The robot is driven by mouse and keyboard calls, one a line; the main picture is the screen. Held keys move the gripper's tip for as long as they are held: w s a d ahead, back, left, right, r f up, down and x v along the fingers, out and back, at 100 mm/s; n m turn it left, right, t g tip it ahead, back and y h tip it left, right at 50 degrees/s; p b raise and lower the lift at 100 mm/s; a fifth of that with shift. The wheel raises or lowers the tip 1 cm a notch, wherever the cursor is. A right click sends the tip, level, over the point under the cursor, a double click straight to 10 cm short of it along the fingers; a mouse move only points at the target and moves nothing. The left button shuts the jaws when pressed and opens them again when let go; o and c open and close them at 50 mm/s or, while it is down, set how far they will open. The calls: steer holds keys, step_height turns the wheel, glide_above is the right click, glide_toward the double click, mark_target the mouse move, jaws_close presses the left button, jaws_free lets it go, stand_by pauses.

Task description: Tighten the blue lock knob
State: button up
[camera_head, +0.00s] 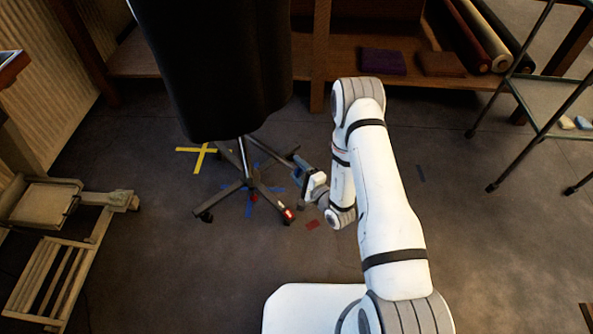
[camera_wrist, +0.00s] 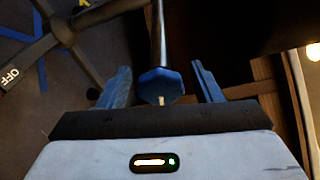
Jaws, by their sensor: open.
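The blue lock knob (camera_wrist: 160,84) is a faceted knob with a small white mark, at the end of a dark rod (camera_wrist: 158,35) in the wrist view. My gripper (camera_wrist: 160,70) is open, with one blue finger on each side of the knob and a visible gap on both sides. In the head view my gripper (camera_head: 302,172) is low, just right of the wheeled stand (camera_head: 249,180) under a large black form (camera_head: 215,65). I cannot make out the knob in the head view.
Stand legs spread across the floor; one has a red end (camera_head: 289,214), and an OFF label (camera_wrist: 9,77) shows in the wrist view. A wooden shelf (camera_head: 350,65) is behind, a metal cart (camera_head: 545,100) right, a wooden frame (camera_head: 60,240) left.

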steer(key=shift+w+a, duration=0.3)
steer(key=shift+w, duration=0.1)
steer(key=shift+c, duration=0.3)
steer(key=c, duration=0.9)
